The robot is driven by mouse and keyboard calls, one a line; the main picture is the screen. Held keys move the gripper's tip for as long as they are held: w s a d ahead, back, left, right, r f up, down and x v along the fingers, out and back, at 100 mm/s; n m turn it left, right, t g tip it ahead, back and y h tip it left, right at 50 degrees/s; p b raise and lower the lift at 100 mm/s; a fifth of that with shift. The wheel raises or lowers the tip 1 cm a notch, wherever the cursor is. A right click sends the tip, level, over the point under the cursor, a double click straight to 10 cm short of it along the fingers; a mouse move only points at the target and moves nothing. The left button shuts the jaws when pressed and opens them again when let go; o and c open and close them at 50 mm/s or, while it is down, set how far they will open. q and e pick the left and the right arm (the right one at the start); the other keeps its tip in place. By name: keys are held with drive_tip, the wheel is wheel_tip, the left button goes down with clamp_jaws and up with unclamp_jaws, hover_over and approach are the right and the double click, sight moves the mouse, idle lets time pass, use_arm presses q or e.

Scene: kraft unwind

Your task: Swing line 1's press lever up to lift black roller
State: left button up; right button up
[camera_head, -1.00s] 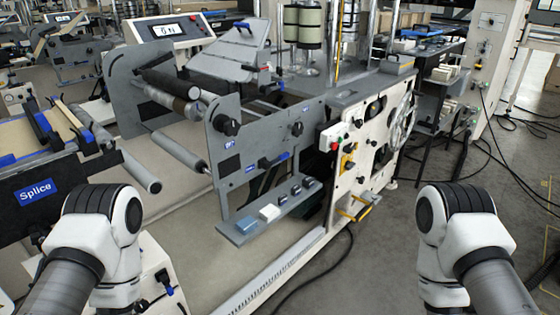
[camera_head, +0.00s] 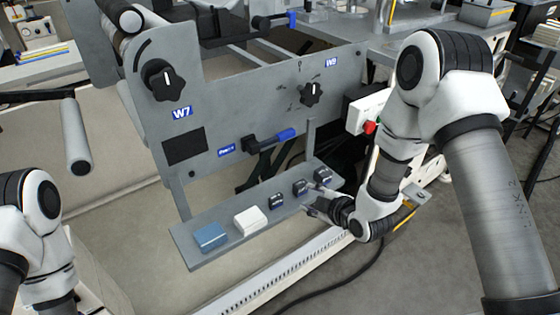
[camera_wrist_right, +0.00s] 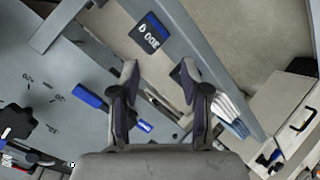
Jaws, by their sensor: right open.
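The press lever (camera_head: 272,139) is on the grey side plate, with a black pivot, a blue grip pointing right and a small blue label to its left. A blue grip (camera_wrist_right: 91,97), likely the same lever, shows left of the fingers in the right wrist view. A black roller (camera_head: 118,12) shows partly at the top left of the head view. My right gripper (camera_head: 313,198) is open and empty, below and right of the lever, over the shelf's right end; it also shows in the right wrist view (camera_wrist_right: 158,73). My left gripper is out of view.
A grey shelf (camera_head: 190,252) below the plate holds a blue block (camera_head: 211,237), a white block (camera_head: 250,220) and several dark weights. A red button (camera_head: 370,127) is close to my right arm.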

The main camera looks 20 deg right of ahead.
sight(288, 137)
drive_tip(key=w+r+n+t+b, duration=0.1)
drive_tip(key=w+r+n+t, duration=0.1)
drive_tip(key=w, duration=0.1)
drive_tip(key=w+n+t+y+b, duration=0.1)
drive_tip(key=w+n, duration=0.1)
drive_tip(key=shift+r+b, duration=0.3)
drive_tip(key=shift+r, duration=0.1)
wheel_tip(288, 137, up, 8)
drive_tip(key=w+n+t+y+b, duration=0.2)
drive_tip(key=w+n+t, duration=0.1)
drive_tip(key=n, duration=0.2)
drive_tip(key=shift+m+g, duration=0.3)
drive_tip(key=x, duration=0.7)
drive_tip(key=shift+a+f, duration=0.15)
drive_tip(key=shift+f, duration=0.05)
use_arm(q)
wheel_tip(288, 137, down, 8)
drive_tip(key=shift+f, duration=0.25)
use_arm(e)
drive_tip(key=shift+s, duration=0.1)
clamp_jaws()
